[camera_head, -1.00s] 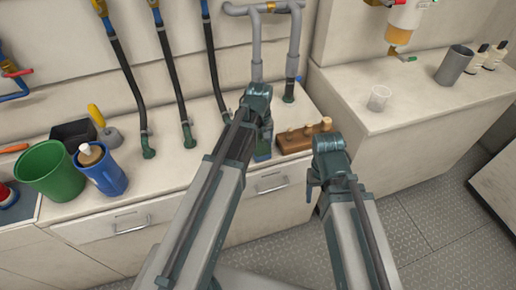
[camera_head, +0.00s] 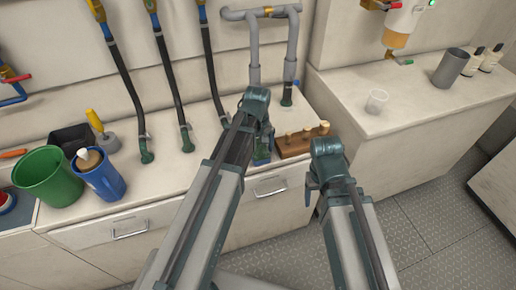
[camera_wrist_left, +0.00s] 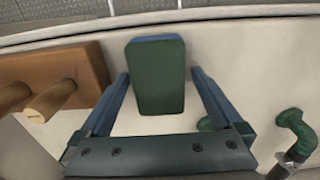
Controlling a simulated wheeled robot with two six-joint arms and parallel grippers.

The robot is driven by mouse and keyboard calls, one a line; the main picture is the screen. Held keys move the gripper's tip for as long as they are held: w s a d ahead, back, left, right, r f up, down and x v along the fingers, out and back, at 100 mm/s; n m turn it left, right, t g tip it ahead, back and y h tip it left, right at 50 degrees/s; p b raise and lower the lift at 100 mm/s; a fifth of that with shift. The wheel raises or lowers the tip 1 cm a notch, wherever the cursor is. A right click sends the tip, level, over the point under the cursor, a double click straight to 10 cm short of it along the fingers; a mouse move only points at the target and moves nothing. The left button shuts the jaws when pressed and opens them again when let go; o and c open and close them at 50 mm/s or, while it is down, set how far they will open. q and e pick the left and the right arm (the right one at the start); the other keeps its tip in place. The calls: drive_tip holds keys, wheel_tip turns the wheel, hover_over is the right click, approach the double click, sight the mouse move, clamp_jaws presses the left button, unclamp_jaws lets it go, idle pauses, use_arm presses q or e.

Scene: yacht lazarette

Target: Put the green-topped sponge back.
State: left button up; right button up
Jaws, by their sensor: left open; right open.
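The sponge, green on top with a blue layer under it, lies on the counter. In the left wrist view the sponge (camera_wrist_left: 158,80) is between the two fingers of my left gripper (camera_wrist_left: 159,76), with a narrow gap on each side. In the head view my left gripper (camera_head: 262,143) points down over the sponge and hides most of it; only a bit of blue and green (camera_head: 262,158) shows. My right gripper (camera_head: 311,188) is empty, in front of the counter's edge and apart from the sponge.
A wooden block with pegs (camera_head: 301,142) stands close beside the sponge. Hoses with green fittings (camera_head: 147,150) rise at the back. A green bin (camera_head: 47,176), a blue jug (camera_head: 103,178) and a black box (camera_head: 71,138) stand at the left. A clear cup (camera_head: 376,101) is on the right counter.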

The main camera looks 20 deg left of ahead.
sight(258, 149)
use_arm(q)
wheel_tip(258, 149, up, 12)
drive_tip(key=p, duration=1.2)
drive_tip(key=s+d+m+y, duration=0.1)
drive_tip(key=s+d+m, duration=0.9)
drive_tip(key=s, duration=0.4)
drive_tip(key=shift+s+d+m, duration=0.15)
drive_tip(key=shift+d+m, duration=0.1)
drive_tip(key=shift+m, duration=0.05)
